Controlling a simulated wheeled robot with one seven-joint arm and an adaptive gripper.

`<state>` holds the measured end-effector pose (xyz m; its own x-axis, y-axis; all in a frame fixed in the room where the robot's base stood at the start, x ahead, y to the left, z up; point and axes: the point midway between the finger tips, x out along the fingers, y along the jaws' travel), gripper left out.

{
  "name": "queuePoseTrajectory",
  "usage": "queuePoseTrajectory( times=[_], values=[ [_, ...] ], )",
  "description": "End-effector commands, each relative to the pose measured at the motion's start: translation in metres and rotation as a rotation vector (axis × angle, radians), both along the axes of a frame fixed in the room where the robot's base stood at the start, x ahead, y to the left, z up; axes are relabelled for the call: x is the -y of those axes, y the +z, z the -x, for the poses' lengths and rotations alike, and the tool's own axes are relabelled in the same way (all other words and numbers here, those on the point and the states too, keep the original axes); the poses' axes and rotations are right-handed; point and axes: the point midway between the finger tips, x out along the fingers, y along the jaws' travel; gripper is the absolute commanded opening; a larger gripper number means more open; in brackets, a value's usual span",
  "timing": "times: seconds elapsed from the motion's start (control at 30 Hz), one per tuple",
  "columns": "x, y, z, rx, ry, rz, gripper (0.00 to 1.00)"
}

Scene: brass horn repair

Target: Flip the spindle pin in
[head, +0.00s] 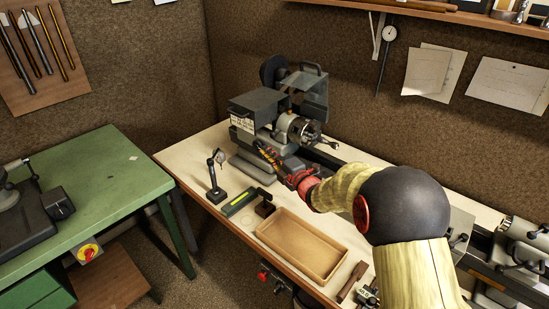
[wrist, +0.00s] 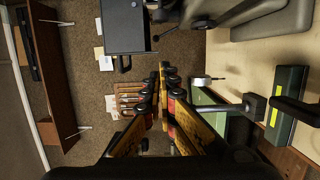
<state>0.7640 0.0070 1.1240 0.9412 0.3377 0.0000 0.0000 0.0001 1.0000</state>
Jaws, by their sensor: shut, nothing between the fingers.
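The small lathe's headstock (head: 258,112) stands at the back of the bench, with its chuck (head: 300,130) facing right. I cannot make out the spindle pin in either view. My gripper (head: 260,147) is in front of the headstock's lower front, left of the chuck; whether it touches the headstock is unclear. In the wrist view my gripper (wrist: 164,72) has its black-padded, yellow fingers together, with nothing seen between them. A dark part of the lathe (wrist: 138,25) shows beyond the fingertips there.
A dial indicator on a stand (head: 214,180), a green level (head: 239,202) and an empty tan tray (head: 300,246) lie along the bench's front. The indicator dial (wrist: 203,81) is just right of my fingers in the wrist view. A green table (head: 85,190) stands left.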

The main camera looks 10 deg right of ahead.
Motion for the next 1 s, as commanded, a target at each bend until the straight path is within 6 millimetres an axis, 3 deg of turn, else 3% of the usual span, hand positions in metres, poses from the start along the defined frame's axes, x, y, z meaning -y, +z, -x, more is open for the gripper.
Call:
queuePoseTrajectory(
  times=[0.2, 0.4, 1.0],
  values=[
    [-0.015, -0.001, -0.041, 0.001, 0.001, 0.0, 0.0],
    [0.01, -0.001, -0.056, 0.0, -0.002, 0.0, 0.0],
    [0.022, 0.0, -0.064, 0.0, -0.001, 0.0, 0.0]
  ],
)
